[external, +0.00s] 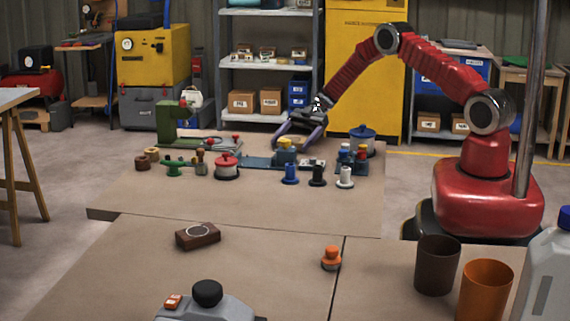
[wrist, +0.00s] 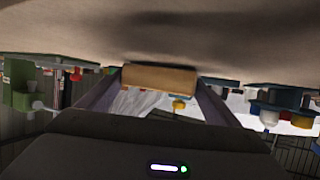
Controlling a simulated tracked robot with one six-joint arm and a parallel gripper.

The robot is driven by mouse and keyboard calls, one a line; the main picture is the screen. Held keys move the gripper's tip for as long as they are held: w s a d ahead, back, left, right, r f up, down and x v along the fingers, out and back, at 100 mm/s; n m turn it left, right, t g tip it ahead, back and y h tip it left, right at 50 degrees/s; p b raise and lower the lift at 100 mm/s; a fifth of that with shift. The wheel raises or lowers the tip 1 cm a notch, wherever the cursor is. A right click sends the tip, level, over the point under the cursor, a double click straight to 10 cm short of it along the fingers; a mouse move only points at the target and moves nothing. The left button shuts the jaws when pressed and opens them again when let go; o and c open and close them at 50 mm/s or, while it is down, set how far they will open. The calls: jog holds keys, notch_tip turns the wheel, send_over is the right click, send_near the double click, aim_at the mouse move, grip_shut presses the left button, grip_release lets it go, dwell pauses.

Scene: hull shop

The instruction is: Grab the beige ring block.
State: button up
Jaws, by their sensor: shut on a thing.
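My gripper (external: 295,140) reaches down over the far table, above the blue fixture area. In the wrist view my gripper (wrist: 160,84) has a finger on each side of a beige block (wrist: 159,77) and is shut on it. The block shows as a plain, wide beige face between the fingertips. Its ring hole cannot be seen from here. In the external view the block cannot be told apart clearly from the yellow and blue parts around the fingers.
Close to my gripper stand a blue spool (external: 290,173), a black spool (external: 317,175), a white spool (external: 345,177), a red pot (external: 227,167) and a blue pot (external: 362,141). A green machine (external: 171,125) stands at left.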

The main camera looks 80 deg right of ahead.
aim_at(292, 139)
notch_tip(292, 139, up, 10)
jog(key=shift+f, duration=0.25)
